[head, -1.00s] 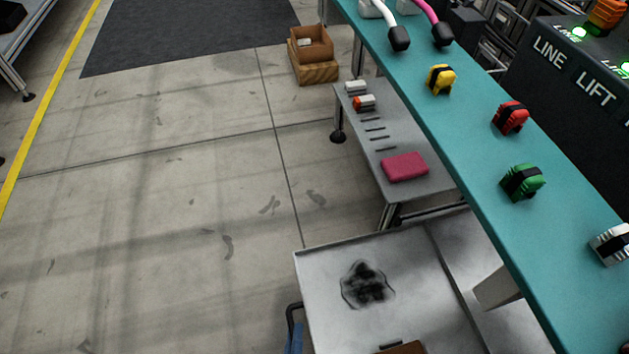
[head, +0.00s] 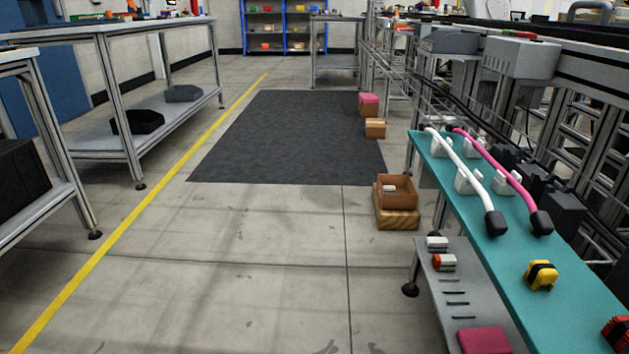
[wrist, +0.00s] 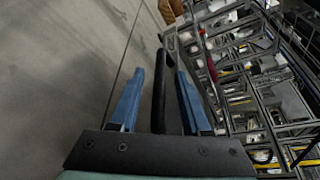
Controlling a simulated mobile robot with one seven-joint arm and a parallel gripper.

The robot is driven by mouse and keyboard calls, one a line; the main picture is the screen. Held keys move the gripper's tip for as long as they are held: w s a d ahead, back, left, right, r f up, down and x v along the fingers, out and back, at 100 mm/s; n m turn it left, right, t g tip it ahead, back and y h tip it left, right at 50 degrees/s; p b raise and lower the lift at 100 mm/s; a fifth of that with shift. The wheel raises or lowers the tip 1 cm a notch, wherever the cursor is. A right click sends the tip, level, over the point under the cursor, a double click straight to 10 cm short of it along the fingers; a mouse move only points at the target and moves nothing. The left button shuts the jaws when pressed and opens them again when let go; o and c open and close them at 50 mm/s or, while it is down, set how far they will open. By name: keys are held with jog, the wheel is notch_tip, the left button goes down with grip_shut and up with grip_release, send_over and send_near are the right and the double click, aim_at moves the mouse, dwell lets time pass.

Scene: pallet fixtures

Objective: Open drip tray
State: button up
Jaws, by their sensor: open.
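The drip tray is out of the head view now, and I cannot make it out clearly in the wrist view. My gripper (wrist: 161,72) is open in the wrist view, with its two blue fingers apart. A black bar (wrist: 160,92), which looks like the tray's handle, lies lengthwise between the fingers. A gap shows on each side of the bar, and it is not gripped. My gripper is not in the head view.
A teal shelf (head: 482,235) with a white and a pink handle runs along the right. Below it is a grey shelf (head: 452,288) with small items. An open wooden box (head: 397,205) stands on the floor. The floor left of them is clear up to a yellow line (head: 120,235).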

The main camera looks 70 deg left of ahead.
jog(key=p+v, duration=0.4)
jog(key=v, duration=0.9)
jog(key=shift+p, duration=0.3)
